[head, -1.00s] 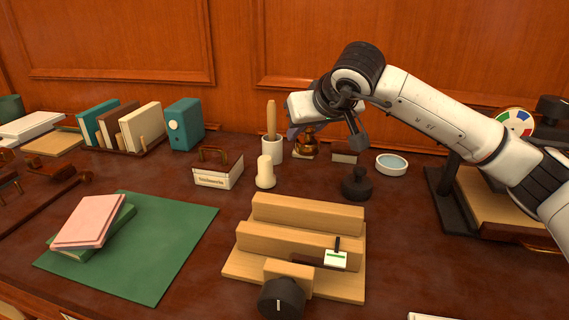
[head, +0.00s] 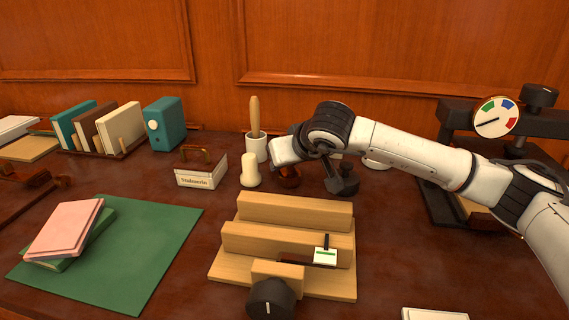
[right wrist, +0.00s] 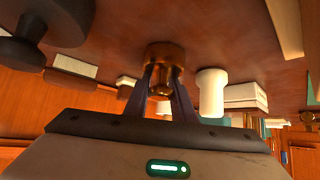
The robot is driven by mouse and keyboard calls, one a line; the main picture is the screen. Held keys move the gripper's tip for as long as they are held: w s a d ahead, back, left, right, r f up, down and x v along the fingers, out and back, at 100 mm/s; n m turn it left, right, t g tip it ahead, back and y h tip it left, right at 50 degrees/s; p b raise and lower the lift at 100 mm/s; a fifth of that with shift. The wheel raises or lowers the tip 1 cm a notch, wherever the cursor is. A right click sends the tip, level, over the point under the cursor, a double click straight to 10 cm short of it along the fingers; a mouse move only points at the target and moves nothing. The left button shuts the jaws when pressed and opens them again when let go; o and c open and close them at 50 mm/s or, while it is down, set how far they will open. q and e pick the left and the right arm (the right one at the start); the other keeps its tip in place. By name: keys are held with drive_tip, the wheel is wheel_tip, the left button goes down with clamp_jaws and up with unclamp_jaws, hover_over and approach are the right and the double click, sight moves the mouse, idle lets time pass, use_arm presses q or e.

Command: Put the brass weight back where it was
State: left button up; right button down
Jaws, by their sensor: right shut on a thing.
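The brass weight (head: 290,180) is a small copper-brown piece just right of the cream cylinder (head: 250,170), partly hidden by my right gripper. My right gripper (head: 287,170) is shut on it from above. In the right wrist view the weight (right wrist: 165,54) sits between the two dark fingers, its wide round part beyond the tips. I cannot tell whether it touches the table. My left gripper is not in view.
A white cup (head: 256,148) with a wooden handle stands behind. A black knobbed piece (head: 342,182) is close on the right. A stepped wooden block (head: 290,240) lies in front. A white label box (head: 201,170) is to the left. My forearm partly hides a white dish (head: 376,162).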

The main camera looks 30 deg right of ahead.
drive_tip(key=shift+r, duration=0.1)
drive_tip(key=c, duration=1.5)
unclamp_jaws()
drive_tip(key=v, duration=1.2)
drive_tip(key=shift+a, duration=0.1)
